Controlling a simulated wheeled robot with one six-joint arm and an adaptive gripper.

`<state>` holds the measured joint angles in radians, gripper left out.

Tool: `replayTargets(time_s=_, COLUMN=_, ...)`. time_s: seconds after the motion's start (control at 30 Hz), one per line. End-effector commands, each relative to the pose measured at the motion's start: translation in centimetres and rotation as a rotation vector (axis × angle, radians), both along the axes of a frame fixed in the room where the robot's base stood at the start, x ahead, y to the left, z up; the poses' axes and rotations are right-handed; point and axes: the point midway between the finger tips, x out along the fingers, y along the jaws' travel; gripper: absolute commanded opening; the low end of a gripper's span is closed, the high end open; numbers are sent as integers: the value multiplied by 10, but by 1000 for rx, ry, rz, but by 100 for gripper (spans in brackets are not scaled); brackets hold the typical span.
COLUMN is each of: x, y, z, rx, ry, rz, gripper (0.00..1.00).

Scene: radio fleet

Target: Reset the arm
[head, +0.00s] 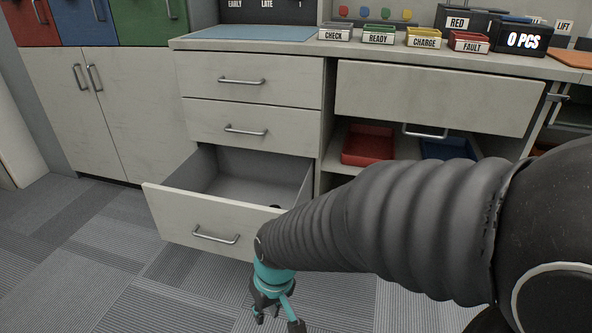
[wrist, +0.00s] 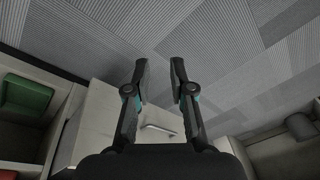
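My arm reaches across the right half of the head view. My gripper (head: 277,318) hangs low at the bottom of the head view, in front of the open bottom drawer (head: 170,218). In the wrist view my gripper (wrist: 159,82) has its two fingers apart with nothing between them. Grey carpet shows beyond the fingertips. The drawer front with its metal handle (wrist: 158,130) shows below and between the fingers in the wrist view. I cannot tell whether my arm touches the drawer.
The counter (head: 262,44) carries labelled bins, such as CHECK (head: 335,33) and FAULT (head: 468,42). A red tray (head: 366,146) and a blue tray (head: 447,148) sit on the shelf below. Two upper drawers (head: 240,80) are shut. The carpet (head: 85,260) at left is clear.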

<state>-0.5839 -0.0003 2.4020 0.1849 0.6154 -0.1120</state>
Motion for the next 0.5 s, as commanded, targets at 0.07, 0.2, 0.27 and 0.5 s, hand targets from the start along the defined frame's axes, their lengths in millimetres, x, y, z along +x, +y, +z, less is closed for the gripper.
replayTargets(time_s=0.07, x=-4, y=-28, z=22, rx=-13, ry=-1, rz=-59, gripper=23)
replayTargets(time_s=0.2, x=-15, y=-73, z=52, rx=-37, ry=-13, rz=-154, gripper=23)
replayTargets(time_s=0.27, x=-20, y=-91, z=65, rx=-45, ry=-27, rz=-190, gripper=23)
replayTargets(time_s=0.5, x=-35, y=-154, z=111, rx=-46, ry=-156, rz=-329, gripper=23)
